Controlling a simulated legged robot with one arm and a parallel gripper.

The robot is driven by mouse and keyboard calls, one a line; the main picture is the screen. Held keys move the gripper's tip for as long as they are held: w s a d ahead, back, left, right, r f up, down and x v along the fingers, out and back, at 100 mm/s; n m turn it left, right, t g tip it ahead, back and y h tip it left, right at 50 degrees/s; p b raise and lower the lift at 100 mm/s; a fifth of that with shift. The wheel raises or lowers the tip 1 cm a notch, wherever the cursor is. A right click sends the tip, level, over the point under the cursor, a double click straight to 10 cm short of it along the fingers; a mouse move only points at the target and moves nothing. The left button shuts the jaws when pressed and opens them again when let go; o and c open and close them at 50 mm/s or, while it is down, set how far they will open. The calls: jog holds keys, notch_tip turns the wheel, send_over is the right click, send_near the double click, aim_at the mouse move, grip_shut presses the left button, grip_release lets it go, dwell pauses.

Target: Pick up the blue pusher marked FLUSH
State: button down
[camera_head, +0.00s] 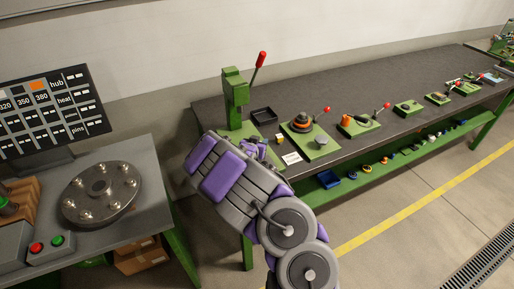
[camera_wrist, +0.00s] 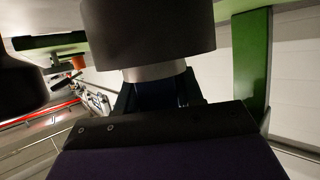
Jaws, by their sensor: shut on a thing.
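My gripper (camera_head: 255,148) is at the foot of the green lever press (camera_head: 235,95), at the near left end of the long bench. My own arm covers much of that spot in the head view. In the wrist view, my gripper (camera_wrist: 158,95) is shut on a dark blue part, the blue pusher (camera_wrist: 156,96), mostly hidden between the dark fingers. A wide dark cylinder with a pale metal band (camera_wrist: 155,72) stands right beyond the fingertips. I cannot tell whether it touches the pusher. No FLUSH lettering is readable.
On the long bench are a black tray (camera_head: 264,115), a green fixture with a red-knobbed lever (camera_head: 310,140), an orange-topped fixture (camera_head: 347,120) and a white card (camera_head: 291,158). Small parts lie on the green lower shelf (camera_head: 400,152). A round metal plate (camera_head: 101,193) stands on the left table.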

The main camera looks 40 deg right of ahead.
jog(key=shift+s+f, duration=0.1)
jog(key=shift+f, duration=0.05)
jog(key=shift+a, duration=0.2)
jog(key=r, duration=0.1)
jog(key=a+r, duration=0.1)
jog(key=a+r+p, duration=0.1)
jog(key=shift+r, duration=0.7)
jog(key=s+a, duration=0.1)
jog(key=s+p, duration=0.1)
jog(key=s, duration=0.1)
jog(key=shift+a+f, duration=0.15)
jog(key=shift+a, duration=0.25)
jog(key=s+a+r+p, duration=0.1)
jog(key=s+a, duration=0.6)
jog(key=a, duration=0.1)
jog(key=shift+s, duration=0.3)
